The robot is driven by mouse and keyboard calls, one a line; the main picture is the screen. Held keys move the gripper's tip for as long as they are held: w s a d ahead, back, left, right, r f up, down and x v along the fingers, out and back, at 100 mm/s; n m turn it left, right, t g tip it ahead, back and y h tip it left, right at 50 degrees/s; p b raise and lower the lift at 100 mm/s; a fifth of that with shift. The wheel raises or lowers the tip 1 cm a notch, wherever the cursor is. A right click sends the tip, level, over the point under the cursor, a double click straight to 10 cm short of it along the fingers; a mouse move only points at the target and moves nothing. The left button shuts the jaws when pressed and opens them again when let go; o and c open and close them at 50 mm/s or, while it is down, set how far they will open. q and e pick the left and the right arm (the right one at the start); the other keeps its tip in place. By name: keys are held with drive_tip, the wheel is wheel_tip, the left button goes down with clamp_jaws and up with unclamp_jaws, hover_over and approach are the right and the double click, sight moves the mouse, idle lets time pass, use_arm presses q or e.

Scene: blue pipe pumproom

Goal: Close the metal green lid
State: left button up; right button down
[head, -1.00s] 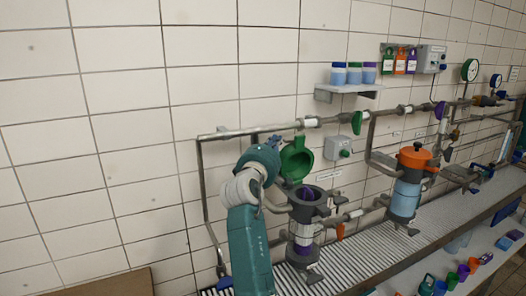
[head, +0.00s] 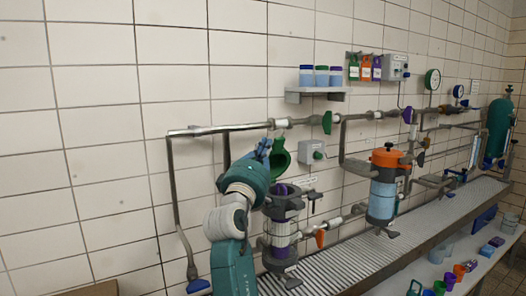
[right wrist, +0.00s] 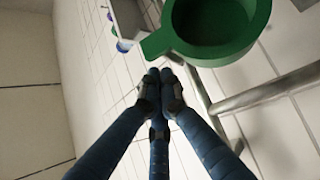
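The green lid (head: 283,155) stands open, tilted up behind its grey housing, in the head view. The housing (head: 283,208) has an open top with purple showing inside. My right gripper (head: 262,148) is at the left side of the lid, its blue fingers pointing up and partly covering it. In the right wrist view the lid (right wrist: 212,40) fills the upper middle, its dark hollow and a green tab showing. There the right gripper (right wrist: 158,76) has its fingertips drawn together with nothing between them, just below the tab. Whether they touch it is unclear. My left gripper is out of view.
A pipe (head: 230,128) runs along the wall above the housing. A shelf (head: 315,90) with jars is above. Several cups stand on a lower shelf at the bottom right.

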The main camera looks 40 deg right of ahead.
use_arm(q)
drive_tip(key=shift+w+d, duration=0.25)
use_arm(e)
drive_tip(key=shift+w+f, duration=0.3)
drive_tip(key=shift+w, duration=0.35)
